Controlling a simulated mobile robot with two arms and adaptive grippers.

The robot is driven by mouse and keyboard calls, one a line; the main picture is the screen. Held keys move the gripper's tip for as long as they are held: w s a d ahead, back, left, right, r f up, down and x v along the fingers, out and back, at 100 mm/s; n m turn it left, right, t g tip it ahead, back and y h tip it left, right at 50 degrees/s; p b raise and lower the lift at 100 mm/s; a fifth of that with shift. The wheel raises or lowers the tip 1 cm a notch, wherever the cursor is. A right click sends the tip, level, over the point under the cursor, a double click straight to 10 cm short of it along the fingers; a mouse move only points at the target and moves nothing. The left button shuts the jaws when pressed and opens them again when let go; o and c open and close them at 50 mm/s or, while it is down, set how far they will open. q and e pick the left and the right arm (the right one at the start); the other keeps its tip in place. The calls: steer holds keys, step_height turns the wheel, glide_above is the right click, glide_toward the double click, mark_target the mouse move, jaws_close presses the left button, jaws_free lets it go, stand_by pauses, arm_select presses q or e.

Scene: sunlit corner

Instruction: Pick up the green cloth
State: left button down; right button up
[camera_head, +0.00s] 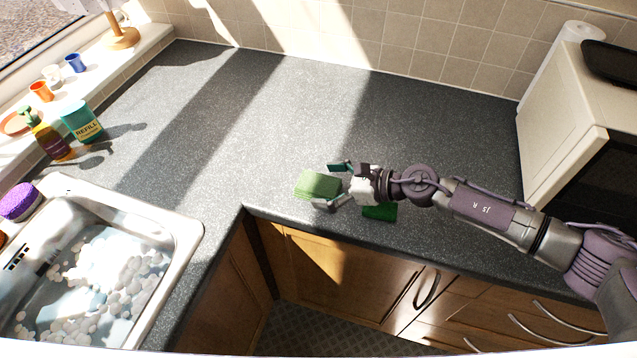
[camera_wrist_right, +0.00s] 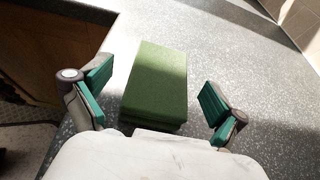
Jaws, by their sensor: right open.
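A green cloth (camera_head: 317,184), a thick folded block, lies on the grey worktop near its front edge. It also shows in the right wrist view (camera_wrist_right: 157,82), partly sunlit, between the two fingers with gaps on both sides. My right gripper (camera_head: 328,186) is open, with its teal-padded fingers on either side of the cloth's right end. In the right wrist view the gripper (camera_wrist_right: 158,78) holds nothing. A darker green flat piece (camera_head: 380,213) lies under my right wrist, partly hidden. My left gripper is out of view.
A sink (camera_head: 185,225) with pale pebble-like things in it is at the left. A teal refill bottle (camera_head: 82,122) and a soap dispenser (camera_head: 48,138) stand behind it. A microwave (camera_head: 565,125) stands at the right. The worktop behind the cloth is clear.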

mark_target(319, 184)
steer(key=x, duration=0.3)
steer(key=shift+w+a, duration=0.15)
steer(key=shift+a, duration=0.25)
steer(key=shift+d, duration=0.1)
steer(key=c, duration=1.2)
